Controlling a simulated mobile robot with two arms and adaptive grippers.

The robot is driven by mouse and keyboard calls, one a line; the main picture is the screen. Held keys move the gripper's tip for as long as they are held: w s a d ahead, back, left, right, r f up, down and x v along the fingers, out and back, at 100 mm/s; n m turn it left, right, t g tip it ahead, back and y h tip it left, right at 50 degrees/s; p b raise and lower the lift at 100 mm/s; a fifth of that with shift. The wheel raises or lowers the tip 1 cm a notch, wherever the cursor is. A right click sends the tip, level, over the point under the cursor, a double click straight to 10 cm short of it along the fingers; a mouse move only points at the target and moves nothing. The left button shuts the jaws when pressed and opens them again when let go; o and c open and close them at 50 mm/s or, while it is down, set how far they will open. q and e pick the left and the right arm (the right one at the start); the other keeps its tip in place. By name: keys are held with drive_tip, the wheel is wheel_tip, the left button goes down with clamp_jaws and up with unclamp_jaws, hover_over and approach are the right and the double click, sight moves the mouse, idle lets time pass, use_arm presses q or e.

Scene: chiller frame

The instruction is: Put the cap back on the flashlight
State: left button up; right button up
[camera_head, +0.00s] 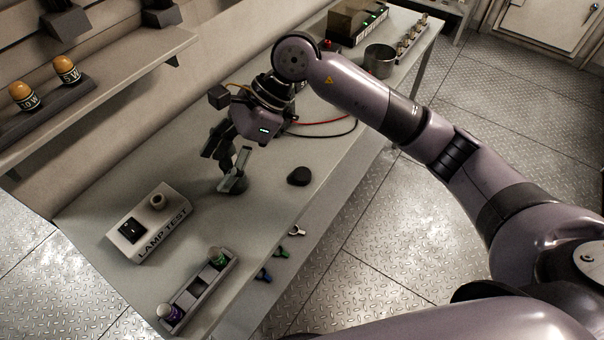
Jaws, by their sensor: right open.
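My right gripper (226,163) is over the middle of the bench, pointing down with its fingers apart. A short dark round object (236,186) stands on the bench right at the fingertips. It may be the flashlight, but the fingers partly cover it, and I cannot tell whether they touch it. A black rounded piece (299,176) lies on the bench to the right of the gripper, apart from it. I cannot tell for sure whether it is the cap. My left gripper is not in view.
A white LAMP TEST box (128,246) and a grey tray (198,290) holding green- and purple-marked cylinders stand at the near end. Small coloured pieces (281,252) sit along the bench's edge. A metal cup (380,61) and cables lie farther back. A shelf (100,95) overhangs at left.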

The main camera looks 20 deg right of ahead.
drive_tip(key=w+d+f+t+h, duration=0.1)
drive_tip(key=w+d+h, duration=0.25)
drive_tip(key=d, duration=0.35)
drive_tip(key=r+h, duration=0.2)
drive_tip(key=h, duration=0.3)
hover_over(300, 173)
drive_tip(key=shift+f+t, duration=0.25)
drive_tip(key=shift+t, duration=0.05)
wheel_tip(300, 173, down, 12)
drive_tip(key=p, duration=0.3)
drive_tip(key=shift+s+r+p, duration=0.1)
drive_tip(key=shift+r+p, duration=0.15)
drive_tip(key=shift+p, duration=0.15)
drive_tip(key=shift+f, duration=0.4)
